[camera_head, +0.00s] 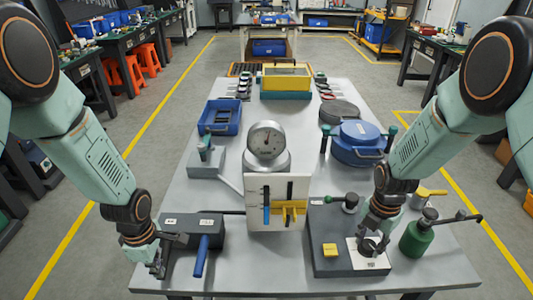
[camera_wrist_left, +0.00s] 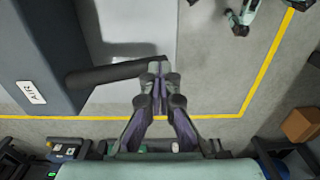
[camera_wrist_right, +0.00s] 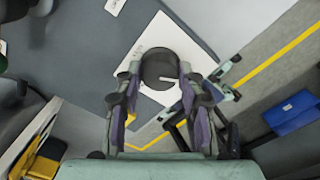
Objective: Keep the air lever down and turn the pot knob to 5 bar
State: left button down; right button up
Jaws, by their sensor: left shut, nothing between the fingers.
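The dark air lever (camera_wrist_left: 115,72) sticks out from the grey AIR box (camera_wrist_left: 40,50) in the left wrist view. My left gripper (camera_wrist_left: 158,72) is shut and empty, its fingertips at the lever's free end; contact is unclear. In the head view this gripper (camera_head: 160,268) is beside the box (camera_head: 205,222). The round black pot knob (camera_wrist_right: 160,68) with a white pointer mark sits on a white plate (camera_wrist_right: 150,38). My right gripper (camera_wrist_right: 160,78) has one finger on each side of the knob, very close; grip is unclear. A dial gauge (camera_head: 266,138) stands mid-table, its reading too small to tell.
A white panel with blue and yellow parts (camera_head: 278,185) is mid-table. A green bottle (camera_head: 417,236) stands right of my right gripper. A blue tray (camera_head: 220,128) and blue round vessel (camera_head: 358,145) are further back.

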jog(key=c, duration=0.5)
jog(key=shift+o, duration=0.2)
jog(key=m, duration=1.4)
jog(key=o, duration=1.6)
jog(key=shift+c, duration=0.2)
